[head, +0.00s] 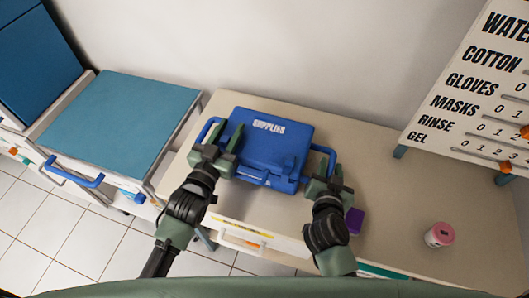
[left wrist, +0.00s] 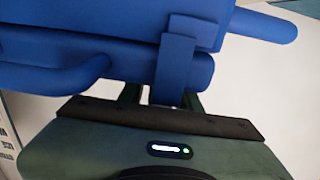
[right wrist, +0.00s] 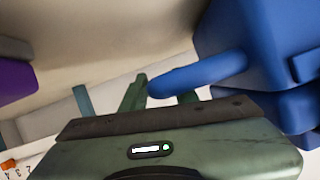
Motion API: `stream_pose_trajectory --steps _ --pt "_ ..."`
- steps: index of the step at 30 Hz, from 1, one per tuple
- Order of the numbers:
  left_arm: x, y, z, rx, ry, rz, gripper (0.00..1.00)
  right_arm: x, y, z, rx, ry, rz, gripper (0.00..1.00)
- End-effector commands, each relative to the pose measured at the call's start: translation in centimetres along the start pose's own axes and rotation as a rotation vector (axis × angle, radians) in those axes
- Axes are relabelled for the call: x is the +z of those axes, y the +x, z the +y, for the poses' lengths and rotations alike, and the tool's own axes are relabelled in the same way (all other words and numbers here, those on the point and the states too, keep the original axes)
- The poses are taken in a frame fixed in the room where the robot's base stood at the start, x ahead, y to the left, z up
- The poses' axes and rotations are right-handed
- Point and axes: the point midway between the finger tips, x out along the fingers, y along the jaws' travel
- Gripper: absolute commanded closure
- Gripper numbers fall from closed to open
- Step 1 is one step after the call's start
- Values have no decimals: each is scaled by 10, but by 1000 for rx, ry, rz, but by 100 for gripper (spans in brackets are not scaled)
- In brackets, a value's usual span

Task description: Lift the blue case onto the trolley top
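The blue case (head: 270,143), marked "SUPPLIES", lies flat on the beige counter, with a loop handle at each side. My left gripper (head: 224,146) is at the case's left front, by the left handle (head: 205,131); its fingers are apart. In the left wrist view, the blue case (left wrist: 95,50) fills the top and partly hides those fingers. My right gripper (head: 329,172) is at the right handle (head: 329,154). In the right wrist view its fingers are apart, with the right handle (right wrist: 205,75) reaching between them. The trolley (head: 120,112) has a bare teal top, left of the counter.
The beige counter (head: 395,210) holds a purple block (head: 354,220) near my right gripper and a pink-lidded jar (head: 440,234). A lettered board (head: 470,100) stands at the right. The trolley has a blue push handle (head: 72,174) in front. A wall runs behind.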

Motion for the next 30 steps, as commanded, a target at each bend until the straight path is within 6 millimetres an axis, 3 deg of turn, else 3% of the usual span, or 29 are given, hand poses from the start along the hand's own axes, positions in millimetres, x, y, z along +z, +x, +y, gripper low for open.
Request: stream_pose_trajectory --steps 1,3,30 --pt "0 0 0 0 0 0 83 0 0 0 0 0 0 87" --pt "0 0 0 0 0 0 100 0 0 0 0 0 0 100" --pt "0 0 0 0 0 1 100 3 0 0 0 -2 -5 100"
